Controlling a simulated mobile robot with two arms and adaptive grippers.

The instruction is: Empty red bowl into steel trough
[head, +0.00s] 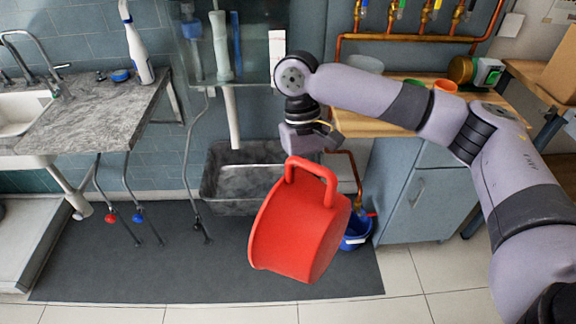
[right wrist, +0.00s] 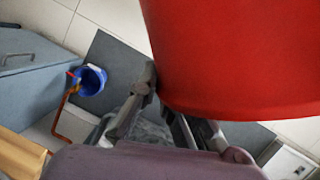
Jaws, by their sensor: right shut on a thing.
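The red bowl (head: 297,232) hangs in the air from my right gripper (head: 313,152), which is shut on it at its looped handle. The bowl is tilted; its inside and contents are hidden. In the right wrist view the red bowl (right wrist: 240,50) fills the upper right, beyond the gripper fingers. The steel trough (head: 222,190) is a grey rectangular basin behind the bowl and to its left in the head view. The bowl and gripper cover part of its right side. My left gripper is not in view.
A blue bucket (head: 357,232) stands right of the bowl, under a copper pipe; it also shows in the right wrist view (right wrist: 92,80). A blue-grey cabinet (head: 420,195) is on the right. A stone counter (head: 95,110) is on the left. The dark mat (head: 150,260) has free room.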

